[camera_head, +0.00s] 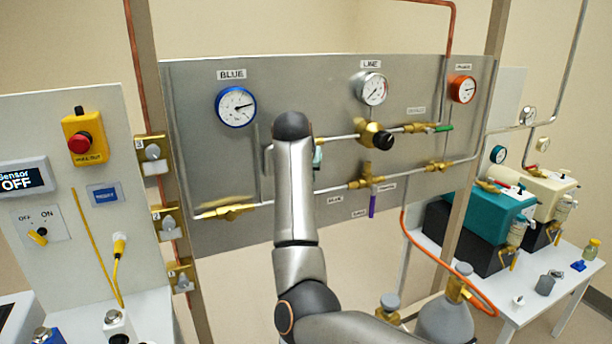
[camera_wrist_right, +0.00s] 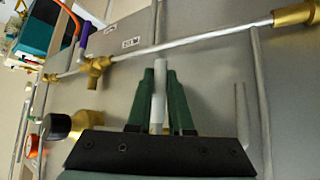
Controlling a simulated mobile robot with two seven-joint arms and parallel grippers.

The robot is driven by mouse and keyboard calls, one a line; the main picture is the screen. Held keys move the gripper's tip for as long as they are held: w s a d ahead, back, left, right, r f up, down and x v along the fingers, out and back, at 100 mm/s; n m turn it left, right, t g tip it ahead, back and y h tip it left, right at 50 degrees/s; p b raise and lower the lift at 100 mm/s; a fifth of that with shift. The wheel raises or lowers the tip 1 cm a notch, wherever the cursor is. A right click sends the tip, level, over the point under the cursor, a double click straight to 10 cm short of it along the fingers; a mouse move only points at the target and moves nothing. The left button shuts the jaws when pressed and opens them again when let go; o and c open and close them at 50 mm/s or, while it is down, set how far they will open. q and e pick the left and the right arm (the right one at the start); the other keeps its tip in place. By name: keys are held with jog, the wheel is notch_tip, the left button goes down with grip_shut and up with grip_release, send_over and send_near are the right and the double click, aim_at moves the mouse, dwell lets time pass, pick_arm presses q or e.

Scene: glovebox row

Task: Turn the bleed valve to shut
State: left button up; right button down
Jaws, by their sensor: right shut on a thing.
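My right gripper (camera_wrist_right: 160,100) is shut on a pale grey upright rod (camera_wrist_right: 158,78), which stands between its dark green fingers in the right wrist view. I cannot tell which fitting the rod belongs to. In the head view my right arm hides most of that spot, with a bit of the fingers showing at its right edge. I cannot read which valve is labelled as the bleed valve. A brass valve (camera_head: 366,180) with a purple handle (camera_head: 372,205) hanging down sits on the lower pipe. The purple handle also shows in the right wrist view (camera_wrist_right: 85,32), clear of the fingers.
The grey panel (camera_head: 210,90) carries a blue gauge (camera_head: 236,107), a line gauge (camera_head: 371,89) and an orange gauge (camera_head: 463,89). A black-knobbed regulator (camera_head: 383,140) and a green-handled valve (camera_head: 415,127) sit on the upper pipe. A brass valve (camera_head: 228,212) is at lower left.

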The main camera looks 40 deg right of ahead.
jog(key=c, duration=0.8)
grip_release()
jog(key=shift+c, duration=0.2)
jog(key=shift+a, duration=0.1)
jog(key=b+v, duration=0.2)
jog(key=v, duration=1)
jog(key=shift+r, duration=0.25)
jog(key=shift+s, duration=0.1)
